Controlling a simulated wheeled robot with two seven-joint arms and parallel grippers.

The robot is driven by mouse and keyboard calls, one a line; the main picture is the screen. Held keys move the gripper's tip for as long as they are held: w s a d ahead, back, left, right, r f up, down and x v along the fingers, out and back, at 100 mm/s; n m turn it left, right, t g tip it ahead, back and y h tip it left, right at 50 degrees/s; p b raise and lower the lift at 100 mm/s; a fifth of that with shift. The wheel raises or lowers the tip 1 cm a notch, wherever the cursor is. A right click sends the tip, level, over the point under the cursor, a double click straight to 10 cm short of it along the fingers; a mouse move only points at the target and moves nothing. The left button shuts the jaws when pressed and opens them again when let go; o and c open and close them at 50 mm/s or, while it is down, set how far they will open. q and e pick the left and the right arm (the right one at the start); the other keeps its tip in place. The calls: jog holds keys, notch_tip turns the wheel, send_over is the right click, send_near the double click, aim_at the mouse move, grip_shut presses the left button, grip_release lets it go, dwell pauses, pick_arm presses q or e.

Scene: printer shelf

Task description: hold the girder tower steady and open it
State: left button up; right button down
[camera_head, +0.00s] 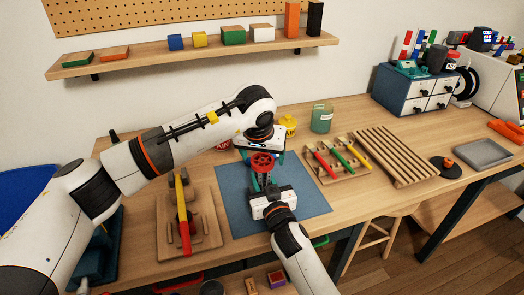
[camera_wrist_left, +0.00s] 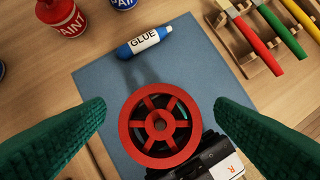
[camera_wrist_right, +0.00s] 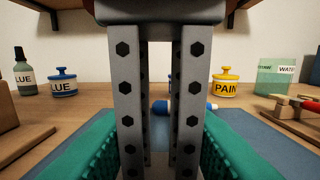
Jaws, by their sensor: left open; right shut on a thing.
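The girder tower (camera_wrist_right: 128,100) stands upright on the blue mat, its grey bolted posts filling the middle of the right wrist view. A red spoked wheel (camera_wrist_left: 140,142) sits on top of it; it also shows in the head view (camera_head: 262,162). My left gripper (camera_wrist_left: 160,108) is open above the tower, its green fingers on either side of the wheel and apart from it. My right gripper (camera_wrist_right: 160,122) is shut on the tower's posts from the front, low on the tower. The tower's foot is mostly hidden by my right gripper.
The blue mat (camera_head: 232,200) lies under the tower. A glue tube (camera_wrist_left: 145,42) lies behind it, with a red paint pot (camera_wrist_left: 62,15) farther left. A rack of colored-handled tools (camera_head: 345,172) stands at right, a wooden tray with a hammer (camera_head: 205,225) at left.

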aim_at(263, 157)
pick_arm(q)
jog(key=c, duration=1.2)
jog(key=shift+r, duration=0.15)
jog(key=shift+r, duration=1)
jog(key=shift+r, duration=2)
pick_arm(e)
jog(key=c, duration=0.9)
grip_release()
